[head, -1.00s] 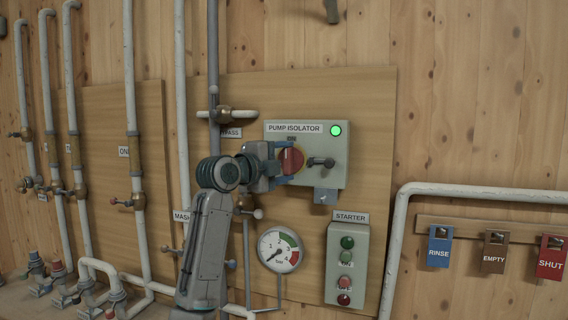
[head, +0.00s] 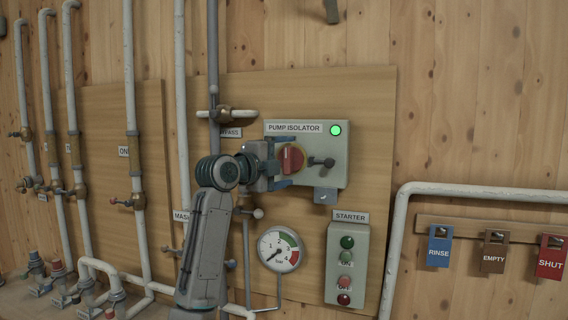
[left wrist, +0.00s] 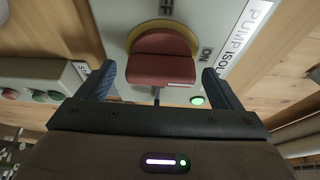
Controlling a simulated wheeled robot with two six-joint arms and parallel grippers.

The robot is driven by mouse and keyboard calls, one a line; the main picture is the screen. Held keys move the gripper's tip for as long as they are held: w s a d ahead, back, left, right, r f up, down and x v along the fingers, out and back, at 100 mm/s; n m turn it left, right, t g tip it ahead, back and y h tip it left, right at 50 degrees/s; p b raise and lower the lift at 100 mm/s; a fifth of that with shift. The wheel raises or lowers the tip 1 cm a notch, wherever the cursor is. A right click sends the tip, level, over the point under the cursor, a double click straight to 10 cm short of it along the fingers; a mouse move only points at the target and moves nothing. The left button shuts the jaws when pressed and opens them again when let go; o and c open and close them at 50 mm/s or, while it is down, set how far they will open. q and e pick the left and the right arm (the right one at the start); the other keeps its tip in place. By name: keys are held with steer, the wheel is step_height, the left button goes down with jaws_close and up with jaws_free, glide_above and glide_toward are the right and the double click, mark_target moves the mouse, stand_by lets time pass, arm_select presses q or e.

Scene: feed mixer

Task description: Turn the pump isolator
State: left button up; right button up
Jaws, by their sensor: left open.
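The pump isolator (head: 318,179) is a grey-green box on the wall panel, with its name label on top and a lit green lamp (head: 335,130). Its red rotary knob (head: 294,158) has a yellow plate behind it. My left gripper (head: 288,162) is open, its blue fingers above and below the knob in the head view. In the left wrist view the red knob (left wrist: 161,60) sits between the spread fingers, with a gap on each side. OFF and ON lettering shows beside it there. My right gripper is not in view.
A dark lever handle (head: 321,162) sticks out right of the knob. A padlock-like grey tab (head: 325,196) hangs below the box. The starter box (head: 346,265), a gauge (head: 280,249) and pipes are close by. Rinse (head: 439,246), empty (head: 493,252) and shut (head: 550,257) tags hang at right.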

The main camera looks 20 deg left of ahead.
arm_select(q)
steer(key=shift+s+a, duration=0.25)
steer(key=shift+s, duration=0.15)
steer(key=b+v, duration=0.4)
steer(key=v, duration=0.5)
steer(key=shift+s, duration=0.35)
steer(key=shift+a, duration=0.15)
